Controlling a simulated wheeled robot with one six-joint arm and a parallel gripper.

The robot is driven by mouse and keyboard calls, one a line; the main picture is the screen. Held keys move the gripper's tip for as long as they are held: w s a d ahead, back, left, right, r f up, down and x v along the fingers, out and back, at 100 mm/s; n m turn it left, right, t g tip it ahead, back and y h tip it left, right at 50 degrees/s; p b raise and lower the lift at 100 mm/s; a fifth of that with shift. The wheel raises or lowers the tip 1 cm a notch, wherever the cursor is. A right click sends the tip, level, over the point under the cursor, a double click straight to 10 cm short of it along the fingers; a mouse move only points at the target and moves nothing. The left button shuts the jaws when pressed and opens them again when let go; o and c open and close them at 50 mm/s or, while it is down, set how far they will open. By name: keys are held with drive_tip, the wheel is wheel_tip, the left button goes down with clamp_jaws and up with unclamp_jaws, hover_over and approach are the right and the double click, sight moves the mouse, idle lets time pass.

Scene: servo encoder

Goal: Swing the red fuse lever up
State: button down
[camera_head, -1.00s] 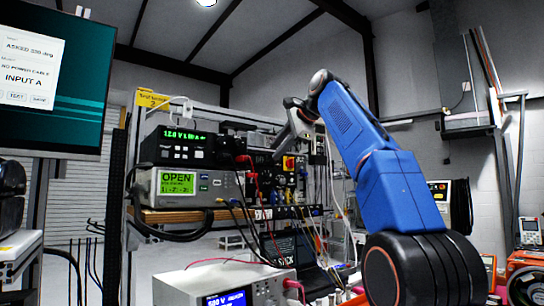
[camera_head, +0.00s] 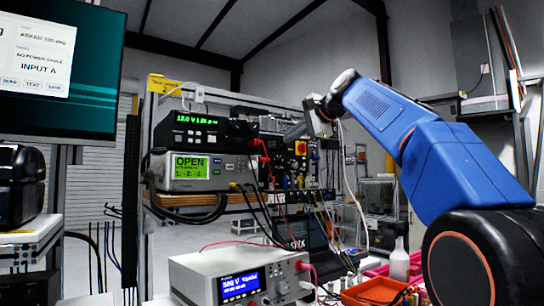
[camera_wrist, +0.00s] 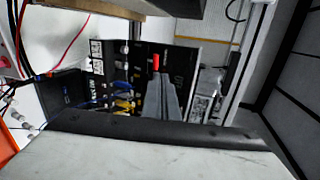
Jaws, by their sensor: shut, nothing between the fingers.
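The red fuse lever (camera_wrist: 156,62) shows in the wrist view as a small red piece on a black panel (camera_wrist: 183,52), just beyond the tips of my gripper (camera_wrist: 160,80). The gripper's grey fingers are together and empty. They point at the panel, with the tips close to the lever; I cannot tell whether they touch it. In the head view my gripper (camera_head: 288,137) is in front of the equipment rack. I cannot make out the lever for certain in that view.
Blue and yellow cables (camera_wrist: 122,104) hang beside the fingers in the wrist view. In the head view, a green-lit meter (camera_head: 190,170) and a black power supply (camera_head: 193,130) stand left of the gripper. A white instrument (camera_head: 240,280) and an orange tray (camera_head: 375,291) are below.

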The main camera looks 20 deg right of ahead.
wheel_tip(320, 180, down, 2)
drive_tip(key=t, duration=0.1)
approach(265, 159)
drive_tip(key=x, duration=0.6)
drive_tip(key=shift+w, duration=0.25)
drive_tip(key=shift+w, duration=0.1)
idle(0.3)
drive_tip(key=shift+w+a+r, duration=0.2)
drive_tip(key=shift+w+r, duration=0.15)
drive_tip(key=shift+w, duration=0.15)
drive_tip(key=shift+w+a+r, duration=0.15)
drive_tip(key=shift+w+r, duration=0.15)
drive_tip(key=shift+w, duration=0.2)
